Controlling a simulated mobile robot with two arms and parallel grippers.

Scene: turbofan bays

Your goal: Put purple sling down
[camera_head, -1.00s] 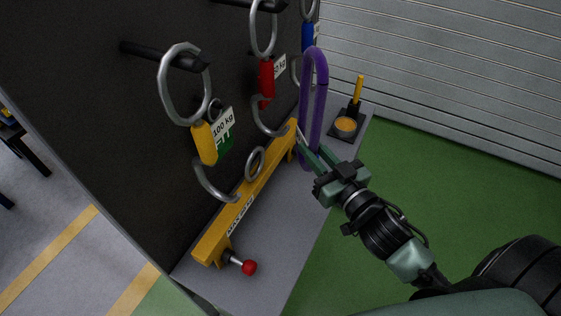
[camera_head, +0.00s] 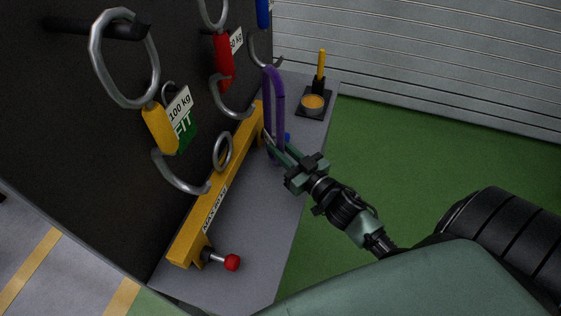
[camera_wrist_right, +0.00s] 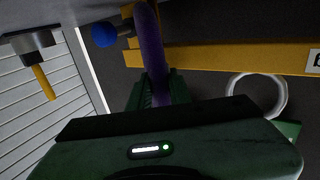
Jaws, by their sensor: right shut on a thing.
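The purple sling (camera_head: 273,96) is a tall narrow loop. It stands upright over the grey shelf, beside the far end of the yellow beam (camera_head: 222,187). My right gripper (camera_head: 272,147) is shut on the sling near its lower part. In the right wrist view the sling (camera_wrist_right: 151,45) runs up from between the fingers (camera_wrist_right: 158,92), close to a blue knob (camera_wrist_right: 105,35) and the yellow beam. I cannot tell whether the sling's lower end touches the shelf. My left gripper is not in view.
A black board on the left carries hooks with yellow (camera_head: 160,128), red (camera_head: 223,60) and blue tags. The yellow beam has a ring and a red knob (camera_head: 232,262). The shelf (camera_head: 262,222) is bare right of the beam.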

